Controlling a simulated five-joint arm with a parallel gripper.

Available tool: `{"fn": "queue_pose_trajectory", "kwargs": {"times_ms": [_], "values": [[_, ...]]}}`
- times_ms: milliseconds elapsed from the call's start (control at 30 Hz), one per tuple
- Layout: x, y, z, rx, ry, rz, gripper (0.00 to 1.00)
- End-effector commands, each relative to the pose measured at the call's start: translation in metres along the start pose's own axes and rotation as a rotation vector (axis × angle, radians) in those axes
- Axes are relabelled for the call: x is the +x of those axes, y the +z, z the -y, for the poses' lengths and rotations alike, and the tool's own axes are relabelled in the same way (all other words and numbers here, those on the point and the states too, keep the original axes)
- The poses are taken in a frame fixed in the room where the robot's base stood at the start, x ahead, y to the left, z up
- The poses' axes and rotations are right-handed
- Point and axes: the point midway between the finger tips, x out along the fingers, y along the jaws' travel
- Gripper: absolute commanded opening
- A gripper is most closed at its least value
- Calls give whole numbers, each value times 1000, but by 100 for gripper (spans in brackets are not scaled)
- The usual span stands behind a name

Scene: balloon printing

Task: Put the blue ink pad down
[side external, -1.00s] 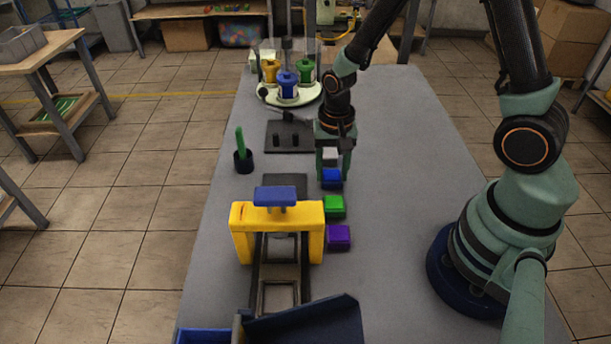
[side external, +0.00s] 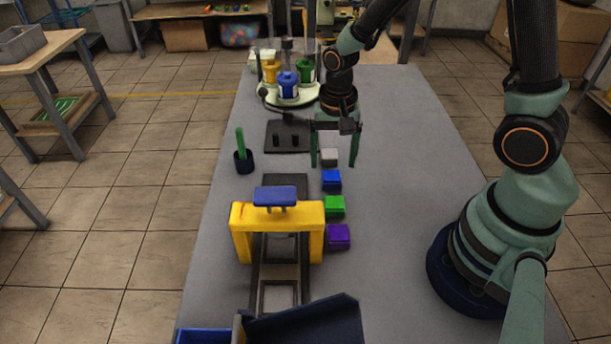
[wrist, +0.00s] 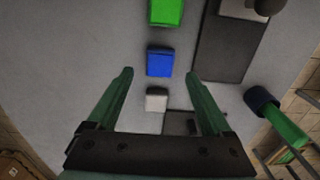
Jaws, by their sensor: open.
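The blue ink pad (side external: 331,180) rests on the grey table, in a row between a white block (side external: 329,156) behind it and a green pad (side external: 335,206) in front. My gripper (side external: 334,163) is open and empty above the row, with its fingers spread on either side of the white block in the side view. In the wrist view the blue pad (wrist: 160,62) lies a little beyond the gap between the open fingertips (wrist: 160,74). The white block (wrist: 156,99) shows between the fingers, and the green pad (wrist: 165,12) is at the top edge.
A purple pad (side external: 339,237) ends the row in front. To its left stands a yellow press (side external: 240,218) with a blue top. A dark cup with a green stick (side external: 243,160) and a carousel with coloured bottles (side external: 289,98) stand farther back.

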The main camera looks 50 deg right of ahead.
Motion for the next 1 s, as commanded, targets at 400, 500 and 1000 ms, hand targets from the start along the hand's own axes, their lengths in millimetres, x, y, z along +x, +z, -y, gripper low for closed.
{"fn": "queue_pose_trajectory", "kwargs": {"times_ms": [400, 500, 1000], "values": [[-71, -1, 1, 0, -3, -3, 84], [-78, 0, 0, -1, -2, -2, 84], [-168, 15, -25, -482, -168, -272, 84]]}}
